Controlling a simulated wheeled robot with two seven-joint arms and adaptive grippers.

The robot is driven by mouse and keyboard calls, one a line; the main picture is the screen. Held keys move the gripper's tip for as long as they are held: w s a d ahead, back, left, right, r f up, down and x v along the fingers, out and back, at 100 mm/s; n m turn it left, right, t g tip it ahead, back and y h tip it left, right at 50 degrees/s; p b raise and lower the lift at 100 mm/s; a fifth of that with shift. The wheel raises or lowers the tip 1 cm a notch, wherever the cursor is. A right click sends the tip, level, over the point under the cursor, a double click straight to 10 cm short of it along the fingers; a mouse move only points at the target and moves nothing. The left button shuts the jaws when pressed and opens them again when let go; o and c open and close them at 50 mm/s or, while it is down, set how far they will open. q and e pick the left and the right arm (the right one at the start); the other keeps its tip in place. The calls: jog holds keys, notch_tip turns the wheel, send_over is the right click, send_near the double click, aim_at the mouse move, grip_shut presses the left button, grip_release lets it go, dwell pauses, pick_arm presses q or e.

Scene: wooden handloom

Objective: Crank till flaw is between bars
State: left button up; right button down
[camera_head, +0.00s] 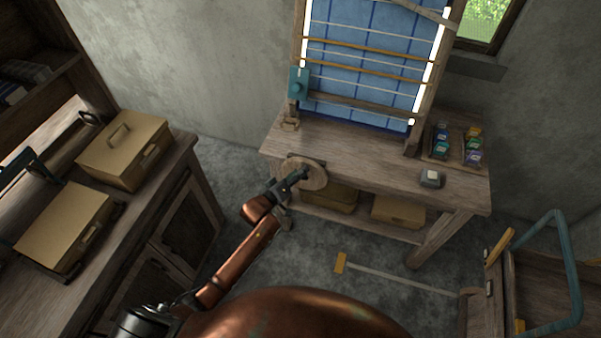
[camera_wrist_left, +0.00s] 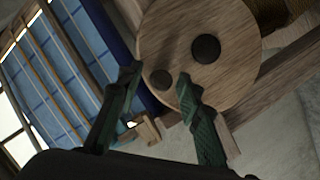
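The loom's blue cloth (camera_head: 375,30) hangs upright in a wooden frame at the back. Two orange-brown bars (camera_head: 360,45) cross it, with pale thin lines around them. I cannot make out a flaw. The round wooden crank wheel (camera_head: 318,176) is at the table's front left. In the left wrist view the wheel (camera_wrist_left: 225,25) has a dark hub (camera_wrist_left: 206,48) and a smaller dark knob (camera_wrist_left: 161,79). My left gripper (camera_head: 304,173) is at the wheel. Its green fingers (camera_wrist_left: 158,76) are apart, with the knob appearing between their tips; contact is unclear. My right gripper is out of view.
A teal box (camera_head: 298,84) sits on the loom's left post. A tray of small coloured packs (camera_head: 458,146) and a small grey device (camera_head: 431,178) are on the table's right. A cabinet with tan cases (camera_head: 125,150) stands left. The floor between is mostly clear.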

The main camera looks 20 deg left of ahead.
pick_arm(q)
jog(key=shift+w+d+f, duration=0.15)
jog(key=shift+w, duration=0.35)
grip_shut()
dwell(0.4)
